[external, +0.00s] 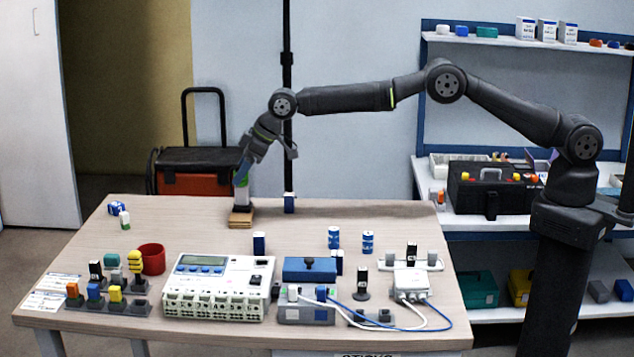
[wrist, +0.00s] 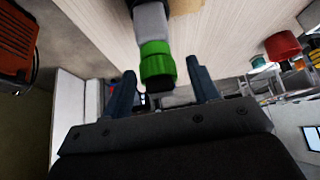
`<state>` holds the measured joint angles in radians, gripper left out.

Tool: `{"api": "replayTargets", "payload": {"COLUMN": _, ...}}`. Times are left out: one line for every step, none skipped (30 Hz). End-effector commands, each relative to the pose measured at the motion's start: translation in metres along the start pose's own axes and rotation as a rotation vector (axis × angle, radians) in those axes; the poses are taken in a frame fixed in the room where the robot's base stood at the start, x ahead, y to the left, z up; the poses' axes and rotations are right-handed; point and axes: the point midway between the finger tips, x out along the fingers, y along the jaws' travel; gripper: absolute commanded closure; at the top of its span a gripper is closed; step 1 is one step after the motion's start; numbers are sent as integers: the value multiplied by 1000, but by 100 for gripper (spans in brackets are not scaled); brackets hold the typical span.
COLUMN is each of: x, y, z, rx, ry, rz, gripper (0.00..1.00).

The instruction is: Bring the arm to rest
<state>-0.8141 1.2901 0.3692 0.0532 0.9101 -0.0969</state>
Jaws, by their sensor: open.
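My arm reaches out over the far left part of the table (external: 330,215). My gripper (external: 241,177) points down at a grey-white piece with a green band (external: 241,191), which stands upright on a small wooden block (external: 240,218). In the wrist view, my gripper (wrist: 162,88) is open, with one blue-grey finger on each side of the green-banded piece (wrist: 157,62). Gaps show between the piece and both fingers. The wooden block (wrist: 186,6) shows only partly at the top of the wrist view.
A white-green bottle (external: 125,220) and a blue item (external: 116,208) are at the left. A red cup (external: 152,259), a white terminal unit (external: 215,288) and cabled devices fill the front. The table's back right is clear.

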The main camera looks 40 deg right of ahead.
Motion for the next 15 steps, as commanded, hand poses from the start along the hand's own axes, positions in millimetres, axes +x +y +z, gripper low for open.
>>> {"api": "replayTargets", "payload": {"x": 0, "y": 0, "z": 0, "rx": 0, "ry": 0, "rz": 0, "gripper": 45}}
{"api": "replayTargets", "payload": {"x": -1, "y": 0, "z": 0, "rx": 0, "ry": 0, "rz": 0, "gripper": 45}}
{"api": "replayTargets", "payload": {"x": -2, "y": 0, "z": -1, "rx": 0, "ry": 1, "rz": 0, "gripper": 45}}
{"api": "replayTargets", "payload": {"x": -4, "y": 0, "z": -1, "rx": 0, "ry": 1, "rz": 0, "gripper": 45}}
{"api": "replayTargets", "payload": {"x": -6, "y": 0, "z": -2, "rx": 0, "ry": 2, "rz": 0, "gripper": 45}}
{"api": "replayTargets", "payload": {"x": -10, "y": 0, "z": -2, "rx": 0, "ry": 2, "rz": 0, "gripper": 45}}
{"api": "replayTargets", "payload": {"x": -12, "y": 0, "z": -2, "rx": 0, "ry": 1, "rz": 0, "gripper": 45}}
{"api": "replayTargets", "payload": {"x": -14, "y": 0, "z": -2, "rx": 0, "ry": 1, "rz": 0, "gripper": 45}}
{"api": "replayTargets", "payload": {"x": -19, "y": 0, "z": -2, "rx": 0, "ry": 1, "rz": 0, "gripper": 45}}
{"api": "replayTargets", "payload": {"x": -22, "y": 0, "z": -2, "rx": 0, "ry": 1, "rz": 0, "gripper": 45}}
{"api": "replayTargets", "payload": {"x": -26, "y": 0, "z": -2, "rx": 0, "ry": 1, "rz": 0, "gripper": 45}}
{"api": "replayTargets", "payload": {"x": -31, "y": 0, "z": -2, "rx": 0, "ry": 1, "rz": 0, "gripper": 45}}
{"api": "replayTargets", "payload": {"x": -35, "y": 0, "z": -2, "rx": 0, "ry": 1, "rz": 0, "gripper": 45}}
{"api": "replayTargets", "payload": {"x": -38, "y": 0, "z": -2, "rx": 0, "ry": 0, "rz": 0, "gripper": 45}}
{"api": "replayTargets", "payload": {"x": -44, "y": 0, "z": -2, "rx": 0, "ry": 1, "rz": 0, "gripper": 45}}
